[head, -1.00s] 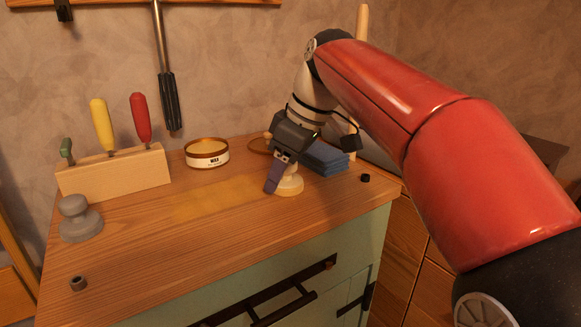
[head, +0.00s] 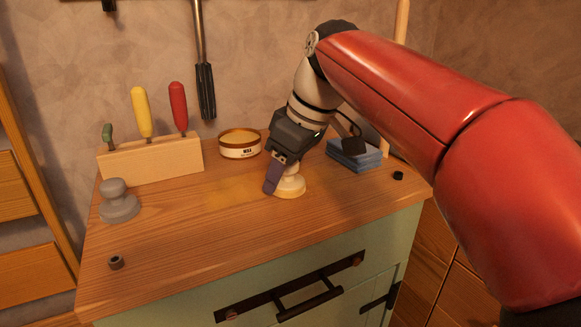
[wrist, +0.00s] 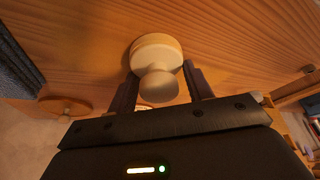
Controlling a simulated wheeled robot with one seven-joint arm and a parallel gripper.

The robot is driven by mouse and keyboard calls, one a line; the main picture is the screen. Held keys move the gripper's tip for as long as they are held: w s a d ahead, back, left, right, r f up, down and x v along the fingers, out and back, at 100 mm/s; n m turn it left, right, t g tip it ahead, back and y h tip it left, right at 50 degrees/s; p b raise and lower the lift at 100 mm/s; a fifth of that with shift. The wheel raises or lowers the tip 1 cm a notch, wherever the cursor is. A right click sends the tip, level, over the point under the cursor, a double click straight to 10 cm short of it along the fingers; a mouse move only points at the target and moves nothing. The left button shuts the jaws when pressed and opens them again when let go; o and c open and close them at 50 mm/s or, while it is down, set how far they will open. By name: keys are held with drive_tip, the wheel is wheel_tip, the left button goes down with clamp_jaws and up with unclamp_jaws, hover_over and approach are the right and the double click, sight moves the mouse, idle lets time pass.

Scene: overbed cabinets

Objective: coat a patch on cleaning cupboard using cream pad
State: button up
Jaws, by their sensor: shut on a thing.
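The cleaning cupboard is pale green with a wooden top (head: 185,245). A faint yellowish patch (head: 235,191) shows on the top, in the middle. The cream pad (head: 291,188), a round disc with a knob, sits flat on the top at the patch's right end. It also shows in the wrist view (wrist: 157,52). My gripper (head: 274,176) is shut on the pad's knob from above, and its fingers stand on both sides of the knob in the wrist view. The finger hides part of the pad in the head view.
A wax tin (head: 240,146) stands behind the patch. A wooden block with coloured-handled tools (head: 150,160) is at the back left, a grey knobbed pad (head: 118,204) at the left. Folded blue cloths (head: 354,155) lie right of my gripper. The front of the top is mostly clear.

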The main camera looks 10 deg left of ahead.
sight(200, 208)
drive_tip(key=shift+s+a+f+p, duration=0.1)
drive_tip(key=shift+s+a+p, duration=0.15)
drive_tip(key=shift+s+a, duration=1.3)
drive_tip(key=shift+s+a+p, duration=0.25)
drive_tip(key=shift+s+a, duration=0.7)
drive_tip(key=shift+a, duration=1.15)
drive_tip(key=shift+s+a+f+p, duration=0.1)
drive_tip(key=shift+s+a+p, duration=0.15)
drive_tip(key=shift+s+a, duration=1.3)
drive_tip(key=shift+w+a, duration=0.3)
drive_tip(key=shift+r, duration=3.1)
drive_tip(key=shift+r, duration=1.45)
